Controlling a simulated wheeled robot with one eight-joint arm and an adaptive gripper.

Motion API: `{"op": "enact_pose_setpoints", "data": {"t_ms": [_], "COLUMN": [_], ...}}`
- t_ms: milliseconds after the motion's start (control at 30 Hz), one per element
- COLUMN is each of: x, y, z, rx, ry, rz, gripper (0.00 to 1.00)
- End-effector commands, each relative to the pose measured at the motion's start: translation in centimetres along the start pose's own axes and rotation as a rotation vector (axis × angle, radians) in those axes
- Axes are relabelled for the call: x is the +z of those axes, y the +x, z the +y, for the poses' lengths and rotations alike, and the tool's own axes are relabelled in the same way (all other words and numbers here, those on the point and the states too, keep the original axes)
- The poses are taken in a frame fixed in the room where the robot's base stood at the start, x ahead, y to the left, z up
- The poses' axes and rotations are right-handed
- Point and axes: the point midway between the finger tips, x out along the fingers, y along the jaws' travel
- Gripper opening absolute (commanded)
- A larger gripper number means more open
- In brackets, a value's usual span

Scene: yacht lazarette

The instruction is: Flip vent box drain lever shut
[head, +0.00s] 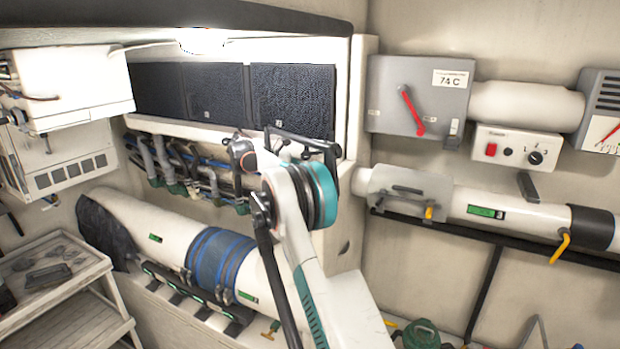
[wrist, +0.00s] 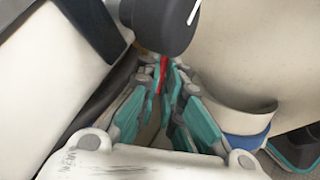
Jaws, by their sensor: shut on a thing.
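In the wrist view, my gripper (wrist: 166,84) has its teal and grey fingers closed around a thin red lever (wrist: 163,68). Only a narrow strip of the lever shows between the fingertips. A dark round knob-like part (wrist: 165,22) with a white mark is just above the fingertips and hides what lies behind it. In the head view, my arm crosses the middle of the picture, and I cannot make out the fingertips or the held lever there.
A white duct (head: 135,215) with a blue sleeve (head: 222,262) runs behind my arm. A grey box marked 74 C (head: 390,75) with another red lever (head: 411,110) is on the right wall. A shelf cart (head: 75,290) stands at lower left. Pipes and hoses (head: 165,160) crowd the back.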

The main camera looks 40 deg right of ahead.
Motion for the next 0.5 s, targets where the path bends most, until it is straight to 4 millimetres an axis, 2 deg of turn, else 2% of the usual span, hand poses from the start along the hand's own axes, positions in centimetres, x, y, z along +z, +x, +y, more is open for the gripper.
{"op": "enact_pose_setpoints", "data": {"t_ms": [400, 467, 500], "x": [0.07, 0.07, 0.06], "y": [-0.01, -0.01, 0.0], "z": [0.08, 0.08, 0.07], "rx": [0.001, 0.001, 0.001], "ry": [0.005, 0.005, 0.004], "rz": [0.006, 0.006, 0.006], "gripper": [0.0, 0.15, 0.15]}}
